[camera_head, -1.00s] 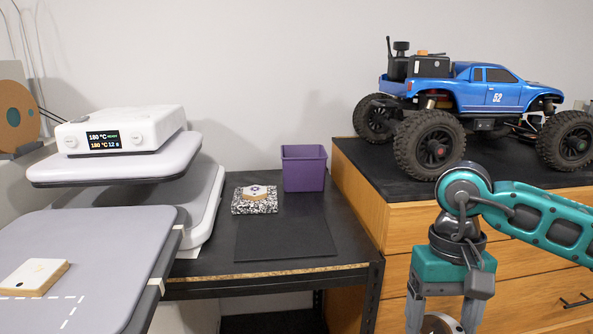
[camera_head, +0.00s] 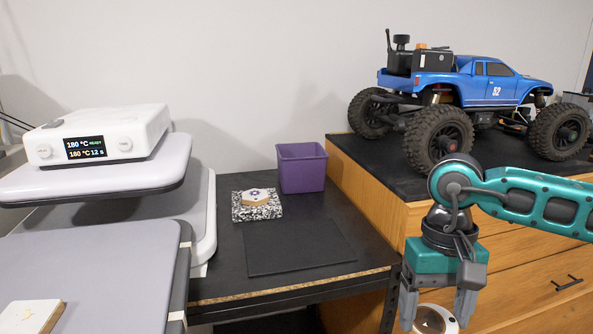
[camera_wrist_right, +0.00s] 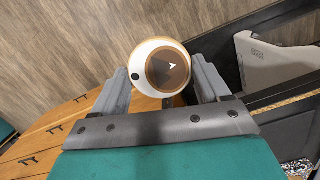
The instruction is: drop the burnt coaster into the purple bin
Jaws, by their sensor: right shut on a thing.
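My right gripper (camera_head: 436,306) points down at the lower right, in front of the wooden drawers. It is shut on a round coaster (camera_head: 436,320), pale at the rim with a dark brown scorched centre and a small white arrow mark. In the right wrist view the burnt coaster (camera_wrist_right: 168,68) sits between the two fingers, its face toward the camera. The purple bin (camera_head: 302,170) stands upright at the back of the black bench, left of the gripper and apart from it. The bin's inner floor is hidden. My left gripper is not in view.
A heat press (camera_head: 95,135) stands at left, with a pale coaster (camera_head: 30,315) on its lower plate. Another coaster (camera_head: 256,197) lies on a speckled block before the bin. A black mat (camera_head: 295,247) is bare. A blue truck (camera_head: 470,100) stands on the drawer cabinet (camera_head: 385,210).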

